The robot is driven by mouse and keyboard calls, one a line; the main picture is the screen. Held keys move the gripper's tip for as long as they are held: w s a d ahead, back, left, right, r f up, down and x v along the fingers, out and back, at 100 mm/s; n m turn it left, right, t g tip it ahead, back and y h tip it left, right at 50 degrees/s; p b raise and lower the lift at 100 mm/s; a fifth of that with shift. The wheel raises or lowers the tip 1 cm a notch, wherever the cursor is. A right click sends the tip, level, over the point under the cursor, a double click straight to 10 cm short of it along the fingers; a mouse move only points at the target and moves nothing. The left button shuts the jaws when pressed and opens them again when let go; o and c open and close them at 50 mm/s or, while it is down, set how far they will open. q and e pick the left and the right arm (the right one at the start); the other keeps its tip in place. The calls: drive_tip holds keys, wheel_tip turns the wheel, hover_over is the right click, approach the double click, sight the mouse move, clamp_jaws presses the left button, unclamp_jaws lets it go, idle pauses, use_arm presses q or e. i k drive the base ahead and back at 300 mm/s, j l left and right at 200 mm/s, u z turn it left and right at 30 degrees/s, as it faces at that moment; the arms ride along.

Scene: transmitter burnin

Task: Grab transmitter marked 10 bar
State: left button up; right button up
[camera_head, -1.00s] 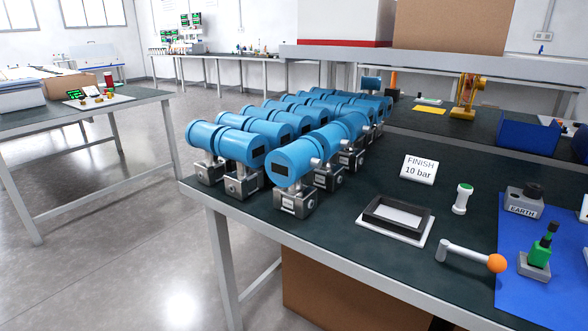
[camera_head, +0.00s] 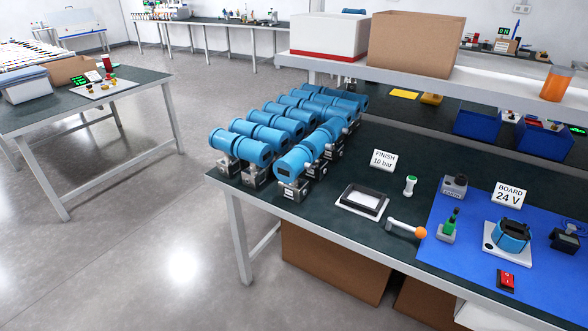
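Several blue cylindrical transmitters (camera_head: 291,167) with grey metal bases stand in close rows on the dark workbench (camera_head: 345,232). The front one has a small dark display. No 10 bar marking is readable on any transmitter from here. A white sign (camera_head: 383,159) reading "FINISH 10 bar" stands to the right of the rows. In front of the sign lies a black rectangular frame on a white plate (camera_head: 362,200). Another blue round unit (camera_head: 510,236) sits in a white holder on the blue mat at the right. Neither of my grippers is in view.
A blue mat (camera_head: 470,265) holds a "BOARD 24 V" sign (camera_head: 509,195), an EARTH block (camera_head: 453,187), a green-topped device and a red switch (camera_head: 506,281). An orange-knobbed lever (camera_head: 407,229) lies near the front edge. Open floor (camera_head: 150,250) separates the left table (camera_head: 140,92).

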sight(288, 168)
drive_tip(key=i+j+z, duration=0.25)
drive_tip(key=j, duration=0.4)
drive_tip(key=i+j+z, duration=0.15)
drive_tip(key=j, duration=0.25)
drive_tip(key=i+j+z, duration=0.25)
drive_tip(key=j, duration=0.5)
drive_tip(key=i, duration=0.1)
